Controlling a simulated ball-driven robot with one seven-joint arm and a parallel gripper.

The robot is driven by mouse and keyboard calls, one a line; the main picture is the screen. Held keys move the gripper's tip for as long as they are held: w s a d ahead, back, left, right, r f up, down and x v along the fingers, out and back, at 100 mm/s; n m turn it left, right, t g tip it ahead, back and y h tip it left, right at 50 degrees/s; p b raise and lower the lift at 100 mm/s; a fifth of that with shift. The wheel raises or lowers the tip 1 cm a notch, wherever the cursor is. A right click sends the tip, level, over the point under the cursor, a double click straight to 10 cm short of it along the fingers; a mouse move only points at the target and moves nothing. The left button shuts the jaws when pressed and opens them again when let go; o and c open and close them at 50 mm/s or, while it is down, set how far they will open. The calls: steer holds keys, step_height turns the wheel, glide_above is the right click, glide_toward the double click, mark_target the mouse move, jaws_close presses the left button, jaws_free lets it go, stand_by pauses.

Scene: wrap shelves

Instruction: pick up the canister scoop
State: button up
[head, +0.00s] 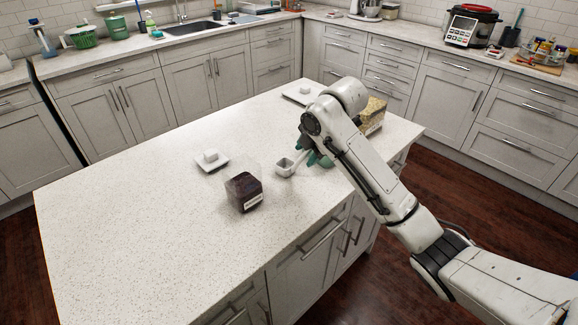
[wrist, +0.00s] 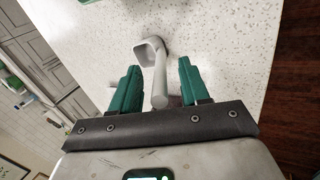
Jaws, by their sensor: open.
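The canister scoop (head: 284,168) is pale grey-white with a squarish cup, and it rests on the speckled island counter (head: 130,210). In the wrist view the scoop (wrist: 158,75) has its cup beyond my fingertips, and its handle runs back between my two green fingers. My gripper (head: 316,157) is open, low over the counter at the handle end of the scoop. In the wrist view my gripper (wrist: 157,80) shows a gap on both sides of the handle. Part of the handle is hidden by my gripper in the head view.
A clear canister with dark contents (head: 243,190) stands left of the scoop, near a white lid (head: 211,160). Another canister with yellowish contents (head: 374,113) stands behind my arm, partly hidden. A second lid (head: 302,93) lies at the back. The island's left side is clear.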

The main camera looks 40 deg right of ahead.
steer(key=shift+c, duration=0.2)
jaws_close()
steer(key=shift+r, duration=0.15)
stand_by(0.4)
